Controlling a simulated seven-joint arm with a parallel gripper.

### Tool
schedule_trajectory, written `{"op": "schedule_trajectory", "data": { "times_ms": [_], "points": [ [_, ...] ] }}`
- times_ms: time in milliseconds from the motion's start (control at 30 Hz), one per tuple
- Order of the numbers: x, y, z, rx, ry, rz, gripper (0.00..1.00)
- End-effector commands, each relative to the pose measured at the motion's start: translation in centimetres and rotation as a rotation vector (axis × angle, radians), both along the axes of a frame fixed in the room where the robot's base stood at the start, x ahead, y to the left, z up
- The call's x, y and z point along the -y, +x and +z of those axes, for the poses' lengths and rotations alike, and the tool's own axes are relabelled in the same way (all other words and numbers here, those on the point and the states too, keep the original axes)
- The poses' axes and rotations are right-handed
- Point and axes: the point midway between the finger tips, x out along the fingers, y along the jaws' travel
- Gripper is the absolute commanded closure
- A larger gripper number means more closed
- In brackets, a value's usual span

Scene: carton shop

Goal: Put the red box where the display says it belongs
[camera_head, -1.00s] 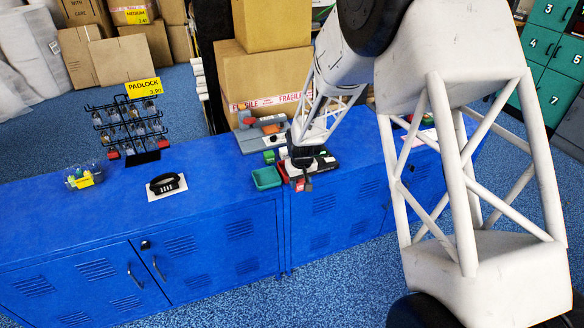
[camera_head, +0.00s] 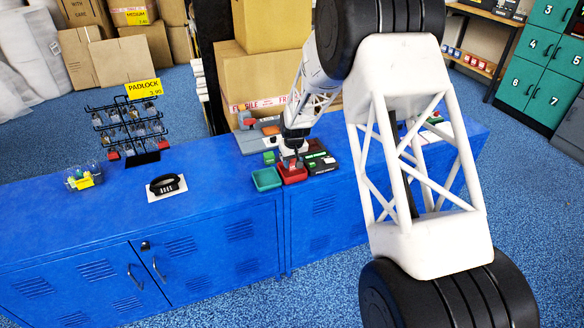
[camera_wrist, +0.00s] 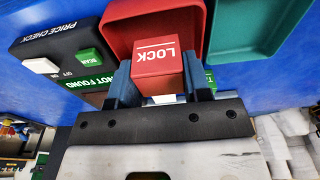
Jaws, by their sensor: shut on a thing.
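My gripper (camera_wrist: 160,85) is shut on the red box (camera_wrist: 158,70), which has LOCK in white on its face, upside down in the wrist view. The box is at the mouth of a red tray (camera_wrist: 112,30); I cannot tell whether it touches the tray floor. In the head view my gripper (camera_head: 291,160) is over this red tray (camera_head: 294,178). A green tray (camera_wrist: 262,50) sits beside it, also in the head view (camera_head: 266,180). The black PRICE CHECK unit (camera_wrist: 60,35) has a partly hidden display (camera_wrist: 88,80) reading NOT FOUND on green.
A card reader-like grey unit (camera_head: 247,139) stands behind the trays. A black combination lock (camera_head: 166,184) on a white card, a padlock rack (camera_head: 128,128) and a clear tub (camera_head: 83,177) stand to the left. The blue cabinet top (camera_head: 215,185) is clear between.

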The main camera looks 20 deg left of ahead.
Motion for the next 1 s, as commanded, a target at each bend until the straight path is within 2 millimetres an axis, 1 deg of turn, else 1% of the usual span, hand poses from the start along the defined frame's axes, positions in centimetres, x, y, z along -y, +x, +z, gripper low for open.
{"op": "schedule_trajectory", "data": {
  "times_ms": [200,567,667,900,1000],
  "points": [
    [-0.5,0.8,-0.1,0.000,0.000,0.000,0.87],
    [-0.5,0.8,-0.3,-0.001,-0.001,0.000,0.87],
    [-0.5,0.8,-0.8,-0.001,-0.001,0.000,0.87],
    [-0.5,0.7,-3.0,-0.001,-0.001,0.000,0.87],
    [-0.5,0.7,-3.6,-0.001,-0.001,0.000,0.87]
  ]
}}
